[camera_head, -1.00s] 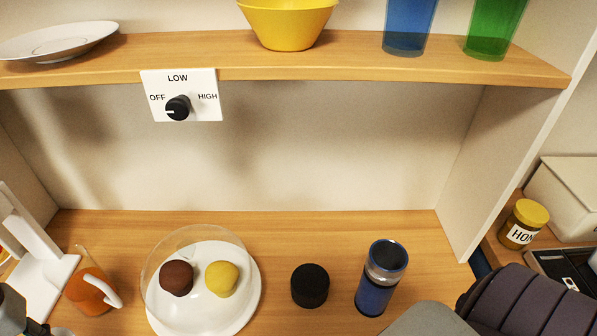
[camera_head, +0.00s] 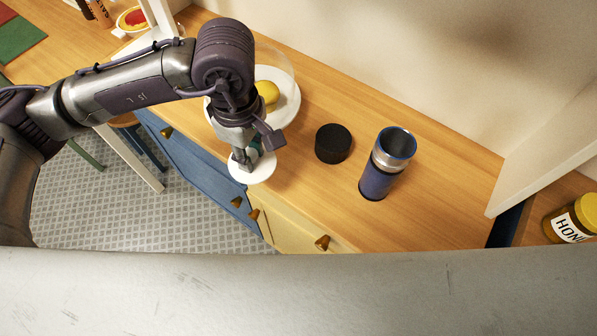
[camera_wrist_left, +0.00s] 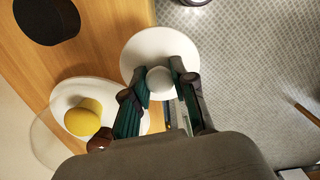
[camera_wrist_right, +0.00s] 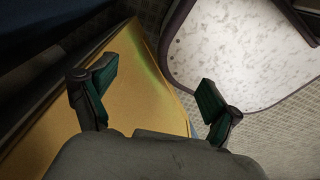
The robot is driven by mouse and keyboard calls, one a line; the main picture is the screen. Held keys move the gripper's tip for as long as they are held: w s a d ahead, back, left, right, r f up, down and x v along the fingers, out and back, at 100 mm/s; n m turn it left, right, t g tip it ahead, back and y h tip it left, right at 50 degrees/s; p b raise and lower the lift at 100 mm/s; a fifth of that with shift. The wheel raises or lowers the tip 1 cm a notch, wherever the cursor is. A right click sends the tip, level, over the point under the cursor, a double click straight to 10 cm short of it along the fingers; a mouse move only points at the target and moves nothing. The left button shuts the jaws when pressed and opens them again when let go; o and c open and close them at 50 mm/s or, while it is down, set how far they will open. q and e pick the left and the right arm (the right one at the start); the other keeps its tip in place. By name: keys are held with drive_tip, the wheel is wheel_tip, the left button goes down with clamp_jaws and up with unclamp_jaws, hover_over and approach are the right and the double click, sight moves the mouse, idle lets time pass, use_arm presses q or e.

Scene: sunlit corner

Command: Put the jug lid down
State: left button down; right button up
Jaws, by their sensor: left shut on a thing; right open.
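The jug lid (camera_head: 262,174) is a white disc with a round knob. My left gripper (camera_head: 246,156) is shut on its knob and holds it at the counter's front edge, partly over the floor in the picture. The left wrist view shows the lid (camera_wrist_left: 135,55) with the knob between the fingertips (camera_wrist_left: 161,80). Whether the lid touches the counter is unclear. The jug itself is not seen now. My right gripper (camera_wrist_right: 153,93) is open and empty in its own wrist view, and is not seen in the head view.
Behind my left arm is a white plate (camera_head: 290,103) with a yellow item (camera_head: 268,92) under a clear dome. A black round cap (camera_head: 333,143) and a blue steel-rimmed flask (camera_head: 378,185) stand to the right. Bare counter (camera_head: 310,195) lies before the cap. A honey jar (camera_head: 570,222) is far right.

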use_arm(q)
drive_tip(key=s+d+n+p, duration=0.1)
drive_tip(key=s+d+n, duration=0.6)
drive_tip(key=d+n, duration=0.65)
drive_tip(key=shift+n, duration=0.55)
drive_tip(key=w+a+f+p, duration=0.1)
drive_tip(key=w+f, duration=0.1)
drive_tip(key=w, duration=0.1)
drive_tip(key=w+a+f+p, duration=0.1)
drive_tip(key=w+a+f, duration=0.1)
drive_tip(key=w+f, duration=0.1)
drive_tip(key=w+a+f+p, duration=0.1)
drive_tip(key=w+a+f, duration=0.1)
drive_tip(key=w, duration=0.2)
drive_tip(key=shift+w+f, duration=0.1)
drive_tip(key=shift+f, duration=0.05)
drive_tip(key=shift+w+f, duration=0.1)
drive_tip(key=shift+f, duration=0.15)
wheel_tip(320, 180, down, 3)
drive_tip(key=shift+f+p, duration=0.1)
drive_tip(key=shift+p, duration=0.75)
drive_tip(key=shift+f, duration=0.25)
use_arm(e)
drive_tip(key=r, duration=0.1)
drive_tip(key=s+d+r, duration=0.1)
drive_tip(key=r, duration=0.3)
drive_tip(key=shift+s+d+r, duration=0.15)
drive_tip(key=shift+d+r, duration=0.05)
drive_tip(key=shift+r, duration=0.05)
